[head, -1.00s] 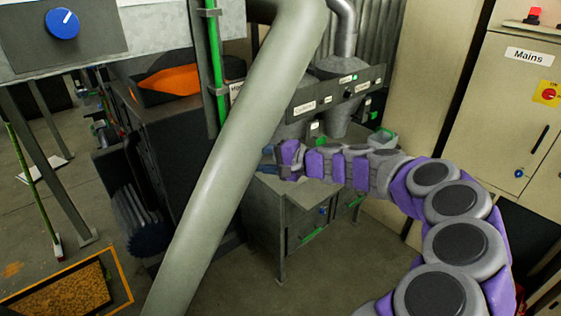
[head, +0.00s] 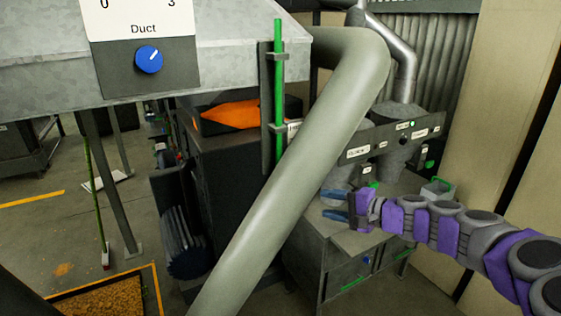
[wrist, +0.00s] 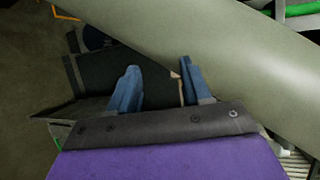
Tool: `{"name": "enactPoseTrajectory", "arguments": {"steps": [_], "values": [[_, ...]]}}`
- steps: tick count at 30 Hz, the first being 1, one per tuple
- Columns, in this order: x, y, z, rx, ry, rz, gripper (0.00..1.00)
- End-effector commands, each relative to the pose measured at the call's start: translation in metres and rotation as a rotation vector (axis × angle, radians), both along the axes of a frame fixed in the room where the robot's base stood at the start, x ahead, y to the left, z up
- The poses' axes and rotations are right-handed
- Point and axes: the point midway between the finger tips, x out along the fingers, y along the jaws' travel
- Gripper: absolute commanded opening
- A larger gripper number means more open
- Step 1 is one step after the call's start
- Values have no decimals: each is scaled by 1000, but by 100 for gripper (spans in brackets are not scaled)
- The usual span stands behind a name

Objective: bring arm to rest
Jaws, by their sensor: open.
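My purple and grey arm (head: 440,228) reaches in from the right edge of the head view, stretched out toward the left. My gripper (head: 326,204) is at its end, with two blue fingers apart and nothing between them. It is over the grey cabinet, close to the right side of the thick pipe (head: 290,170). In the wrist view the open fingers (wrist: 155,88) point toward a dark machine body (wrist: 125,75), and the pipe (wrist: 220,60) crosses beyond them at the upper right.
A grey cabinet (head: 345,285) with green handles stands below my gripper. A labelled control panel (head: 390,140) is behind it. A metal duct box with a blue knob (head: 148,59) hangs at upper left. A tray of brown granules (head: 105,298) lies lower left. Floor shows at left.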

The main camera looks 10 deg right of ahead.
Motion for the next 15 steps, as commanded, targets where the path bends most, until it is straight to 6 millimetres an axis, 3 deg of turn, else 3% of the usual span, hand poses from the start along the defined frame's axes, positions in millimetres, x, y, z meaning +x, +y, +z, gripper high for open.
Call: {"name": "enactPoseTrajectory", "arguments": {"steps": [4,7,12,15], "values": [[-15,37,0,-59,-1,93,48],[-42,87,-6,-154,7,227,48],[-121,170,-43,-390,61,498,48],[-175,195,-77,-549,118,636,48]]}}
